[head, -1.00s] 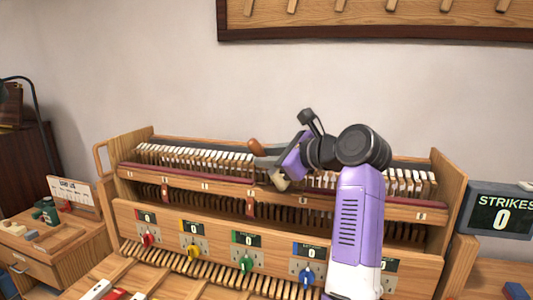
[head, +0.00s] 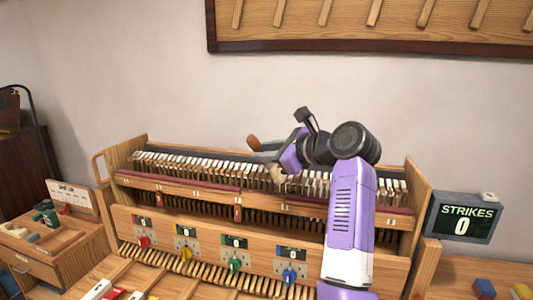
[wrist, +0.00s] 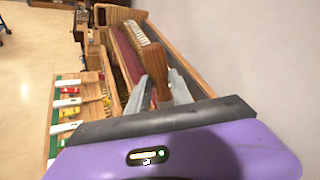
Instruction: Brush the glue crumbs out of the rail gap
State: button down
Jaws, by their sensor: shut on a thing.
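My gripper (head: 268,154) is over the long row of white-topped keys (head: 190,160) in the wooden rack, right of its middle. It is shut on a brush; the brown handle (head: 254,142) sticks up at the left of the jaws, and a pale tuft (head: 278,182) shows below them by the front of the keys. Maroon strips (head: 190,183) line the rail in front of the keys. In the wrist view the two grey fingers (wrist: 165,92) point along the rack. The rail gap and any glue crumbs are too small to make out.
Numbered panels with coloured knobs (head: 235,263) span the rack's front. Raised wooden ends (head: 418,195) bound it. A STRIKES display (head: 465,218) reading 0 stands at right. A side bench (head: 50,245) stands at left.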

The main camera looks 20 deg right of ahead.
aim_at(260, 141)
notch_tip(260, 141, up, 3)
jog(key=p, duration=0.2)
jog(key=shift+p, duration=0.35)
